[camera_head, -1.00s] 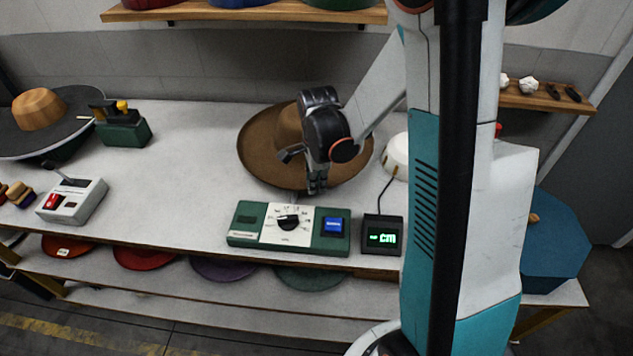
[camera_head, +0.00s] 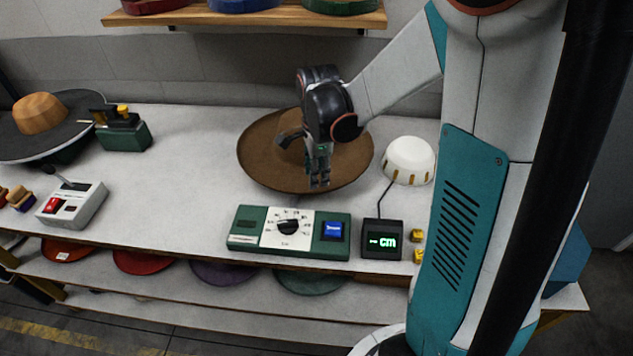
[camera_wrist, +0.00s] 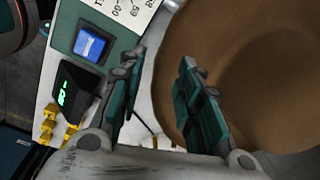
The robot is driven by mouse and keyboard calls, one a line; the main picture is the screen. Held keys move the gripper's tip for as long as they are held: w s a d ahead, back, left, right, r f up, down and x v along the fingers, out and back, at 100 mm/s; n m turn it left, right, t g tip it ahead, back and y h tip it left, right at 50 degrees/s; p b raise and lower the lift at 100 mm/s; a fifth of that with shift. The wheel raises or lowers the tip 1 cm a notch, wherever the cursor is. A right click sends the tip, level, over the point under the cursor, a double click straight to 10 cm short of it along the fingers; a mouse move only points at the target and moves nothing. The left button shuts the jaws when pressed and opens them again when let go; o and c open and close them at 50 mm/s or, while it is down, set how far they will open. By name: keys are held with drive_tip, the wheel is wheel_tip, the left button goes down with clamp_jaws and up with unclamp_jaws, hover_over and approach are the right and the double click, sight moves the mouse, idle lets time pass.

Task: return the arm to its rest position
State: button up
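My gripper (camera_head: 319,183) hangs above the front of the brown hat (camera_head: 258,160) in the head view, and my arm covers much of the hat's crown. In the wrist view my gripper (camera_wrist: 158,100) has its two green-padded fingers apart with nothing between them. The brown hat (camera_wrist: 235,60) fills the right of that view, beyond the fingers. The green control box (camera_head: 245,232) stands in front of the hat, with a dial and a blue button (camera_head: 333,229). The blue button (camera_wrist: 90,44) also shows in the wrist view.
A black display (camera_head: 382,240) reading "cm" is wired to a white dome (camera_head: 409,160). Small yellow blocks (camera_head: 417,236) lie beside it. A grey switch box (camera_head: 72,205) and a green device (camera_head: 124,135) stand at left. The table between is clear.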

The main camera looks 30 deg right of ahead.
drive_tip(key=s+a+r+n+t, duration=0.2)
drive_tip(key=s+a+r+n, duration=0.1)
drive_tip(key=r+n, duration=0.25)
drive_tip(key=s+a+r+n+t, duration=0.1)
drive_tip(key=s+a+r+n, duration=0.3)
drive_tip(key=r, duration=0.3)
drive_tip(key=s+a+n+t+b, duration=0.1)
drive_tip(key=s+n+t, duration=0.2)
drive_tip(key=s+n, duration=0.4)
drive_tip(key=n, duration=0.4)
drive_tip(key=shift+s+a+t, duration=0.3)
drive_tip(key=shift+s+t, duration=0.05)
drive_tip(key=shift+t, duration=0.05)
drive_tip(key=shift+f+n, duration=0.1)
drive_tip(key=shift+n, duration=0.15)
idle(1.4)
